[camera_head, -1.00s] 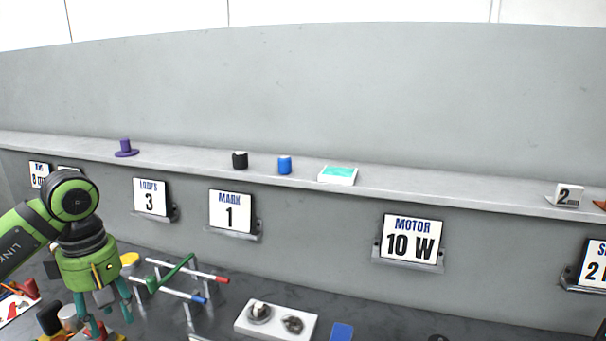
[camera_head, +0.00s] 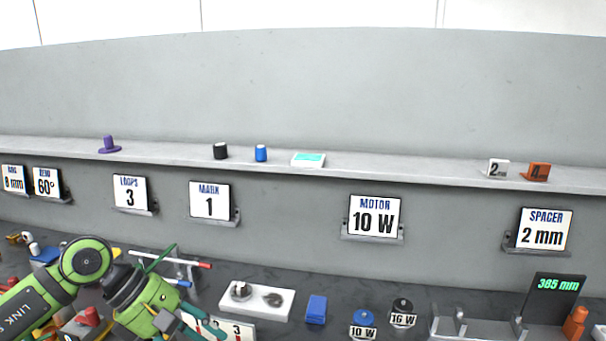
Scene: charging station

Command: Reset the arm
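My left arm comes in from the lower left, green and dark grey. Its gripper (camera_head: 196,326) has teal fingers and points to the lower right, low over the bench. The fingertips are partly cut off by the lower edge, and I cannot tell how far apart they are or whether anything is between them. A white card with numbers (camera_head: 240,330) lies just behind the fingers. My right arm and gripper do not show.
A rack with red- and blue-tipped rods (camera_head: 190,264) stands behind my arm. A white block with two metal parts (camera_head: 256,300), a blue block (camera_head: 316,310), and 10 W (camera_head: 363,318) and 16 W (camera_head: 403,307) motors lie rightward. A display reading 385 mm (camera_head: 557,285) stands far right.

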